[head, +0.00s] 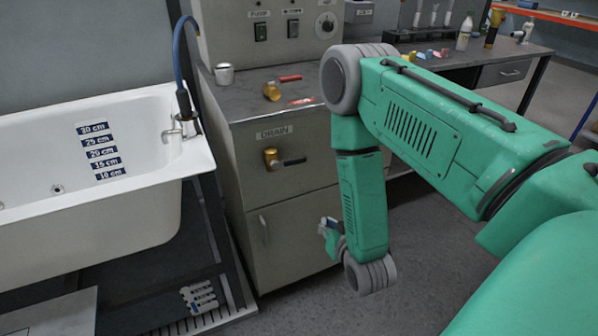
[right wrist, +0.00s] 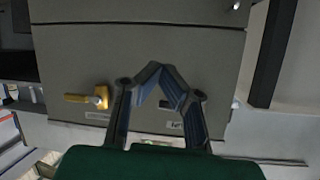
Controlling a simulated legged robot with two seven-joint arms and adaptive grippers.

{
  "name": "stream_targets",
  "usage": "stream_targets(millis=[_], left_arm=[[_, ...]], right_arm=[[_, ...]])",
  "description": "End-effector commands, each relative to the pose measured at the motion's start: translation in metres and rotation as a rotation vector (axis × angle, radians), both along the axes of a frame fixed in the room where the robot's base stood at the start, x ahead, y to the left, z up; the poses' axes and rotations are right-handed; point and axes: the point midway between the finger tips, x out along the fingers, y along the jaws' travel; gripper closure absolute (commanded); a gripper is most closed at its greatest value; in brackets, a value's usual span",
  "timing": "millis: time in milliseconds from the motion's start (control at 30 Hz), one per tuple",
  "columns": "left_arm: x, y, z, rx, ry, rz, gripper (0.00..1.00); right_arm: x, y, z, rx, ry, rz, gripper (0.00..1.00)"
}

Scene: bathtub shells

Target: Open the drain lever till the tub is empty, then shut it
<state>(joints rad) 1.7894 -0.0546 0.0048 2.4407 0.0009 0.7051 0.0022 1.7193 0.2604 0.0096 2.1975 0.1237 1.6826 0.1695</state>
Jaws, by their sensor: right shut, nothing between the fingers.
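The drain lever (head: 292,161) has a brass body and a dark handle pointing right, under a DRAIN label (head: 275,132) on the grey cabinet front. The white tub (head: 90,220) stands at left with depth marks (head: 100,150) on its inner wall; I cannot make out a water line. My right gripper (head: 328,228) hangs low in front of the cabinet, below and right of the lever, apart from it. In the right wrist view its blue fingers (right wrist: 160,72) meet at the tips, empty. A brass fitting (right wrist: 80,98) shows left of them; I cannot tell which one. My left gripper is out of view.
The cabinet top holds a white mug (head: 224,73), a brass piece (head: 271,91) and red-handled items. A workbench (head: 500,55) stands behind my right arm. The floor right of the cabinet is clear.

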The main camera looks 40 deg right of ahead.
Motion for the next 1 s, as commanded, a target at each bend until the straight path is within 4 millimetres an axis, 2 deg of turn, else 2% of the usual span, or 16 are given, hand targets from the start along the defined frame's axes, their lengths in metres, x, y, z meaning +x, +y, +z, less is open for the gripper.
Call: stream_targets(millis=[100,267,433,600,700,800,1000], left_arm=[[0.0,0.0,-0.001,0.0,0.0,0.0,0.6],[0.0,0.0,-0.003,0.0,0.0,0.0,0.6],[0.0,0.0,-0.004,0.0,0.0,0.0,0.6],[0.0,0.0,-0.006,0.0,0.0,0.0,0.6],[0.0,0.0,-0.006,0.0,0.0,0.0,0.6],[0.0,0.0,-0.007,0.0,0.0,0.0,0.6],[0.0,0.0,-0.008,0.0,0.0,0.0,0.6]], right_arm=[[-0.002,0.005,-0.009,0.438,-0.108,-0.187,1.0],[0.005,0.014,-0.009,1.016,-0.275,-0.437,1.0],[0.02,0.018,0.005,1.617,-0.472,-0.688,1.0],[0.038,0.012,0.031,2.172,-0.662,-0.89,1.0],[0.046,0.006,0.045,2.419,-0.74,-0.966,1.0],[0.052,0.002,0.056,2.586,-0.786,-1.009,1.0],[0.06,-0.001,0.062,2.695,-0.811,-1.035,1.0]])
